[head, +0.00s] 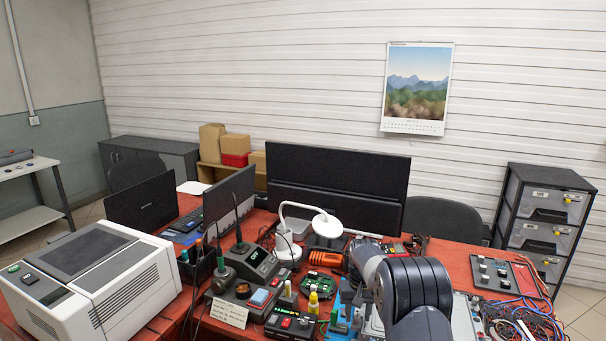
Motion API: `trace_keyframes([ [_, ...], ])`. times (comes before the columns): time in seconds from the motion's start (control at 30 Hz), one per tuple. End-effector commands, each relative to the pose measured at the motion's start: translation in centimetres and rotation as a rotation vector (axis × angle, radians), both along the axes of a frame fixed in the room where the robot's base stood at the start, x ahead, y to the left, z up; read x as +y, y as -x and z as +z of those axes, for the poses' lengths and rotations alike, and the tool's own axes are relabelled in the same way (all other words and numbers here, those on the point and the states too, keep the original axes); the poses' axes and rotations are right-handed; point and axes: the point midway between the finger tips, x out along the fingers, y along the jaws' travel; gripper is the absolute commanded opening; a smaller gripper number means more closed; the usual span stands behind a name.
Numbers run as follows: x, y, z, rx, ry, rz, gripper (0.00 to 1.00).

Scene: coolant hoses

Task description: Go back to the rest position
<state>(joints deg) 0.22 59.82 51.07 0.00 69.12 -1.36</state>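My dark grey arm (412,285) reaches in from the bottom right over the red workbench (455,258). Its thick rounded joint hides part of the bench behind it. My gripper does not show in this view, so its opening and anything in it cannot be seen. Red and blue cables or thin hoses (525,322) lie tangled at the right end of the bench. Blue fixtures (340,312) stand just left of my arm.
A large white machine (95,275) fills the bench's left end. A soldering station (255,262), white desk lamp (290,235), green circuit board (322,284) and small bottles crowd the middle. A black panel box (503,274) lies at right. A drawer cabinet (543,220) stands beyond.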

Motion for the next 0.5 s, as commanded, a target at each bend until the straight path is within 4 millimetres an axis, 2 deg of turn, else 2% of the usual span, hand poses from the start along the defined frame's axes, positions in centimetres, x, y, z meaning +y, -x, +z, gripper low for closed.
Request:
trace_keyframes([
  [0.5,0.06,-0.01,0.01,0.000,0.000,-0.424,0.40],
])
